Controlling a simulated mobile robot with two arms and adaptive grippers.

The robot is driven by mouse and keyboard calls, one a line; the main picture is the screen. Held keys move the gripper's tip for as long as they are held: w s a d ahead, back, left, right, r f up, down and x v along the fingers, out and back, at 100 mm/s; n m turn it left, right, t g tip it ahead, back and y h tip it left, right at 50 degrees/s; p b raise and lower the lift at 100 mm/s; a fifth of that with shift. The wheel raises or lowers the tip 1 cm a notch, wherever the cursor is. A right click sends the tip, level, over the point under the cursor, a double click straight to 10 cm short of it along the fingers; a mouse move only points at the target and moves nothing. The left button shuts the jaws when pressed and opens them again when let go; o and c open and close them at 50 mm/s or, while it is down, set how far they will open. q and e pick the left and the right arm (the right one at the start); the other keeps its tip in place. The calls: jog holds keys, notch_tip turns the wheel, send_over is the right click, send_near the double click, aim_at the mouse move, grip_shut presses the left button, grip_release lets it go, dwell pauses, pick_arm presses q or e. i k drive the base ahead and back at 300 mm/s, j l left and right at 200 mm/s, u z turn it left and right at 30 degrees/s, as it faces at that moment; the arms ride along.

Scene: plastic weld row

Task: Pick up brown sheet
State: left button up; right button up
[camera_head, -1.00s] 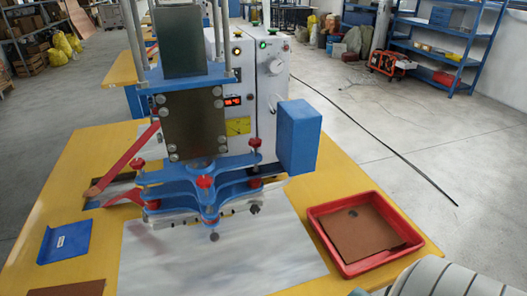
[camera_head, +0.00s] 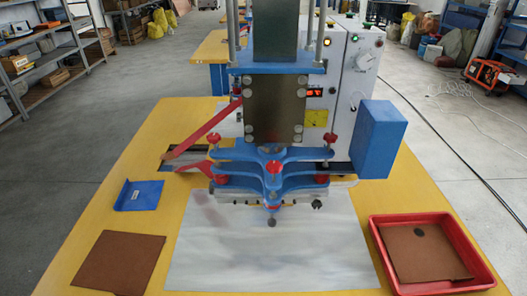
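One brown sheet (camera_head: 119,262) lies flat on the yellow table at the front left. Another brown sheet (camera_head: 425,254) lies inside the red tray (camera_head: 375,229) at the front right, with a small dark round spot near its top edge. Neither of my grippers shows in the head view now.
A blue and metal welding press (camera_head: 272,170) stands in the middle of the yellow table (camera_head: 75,220). A pale metal plate (camera_head: 265,252) lies in front of it, bare on top. A blue angled piece (camera_head: 139,195) lies left of the press. A blue box (camera_head: 378,138) juts out at its right.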

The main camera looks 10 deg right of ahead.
aim_at(121, 264)
jog(key=j+z, duration=0.35)
jog(key=j, duration=0.9)
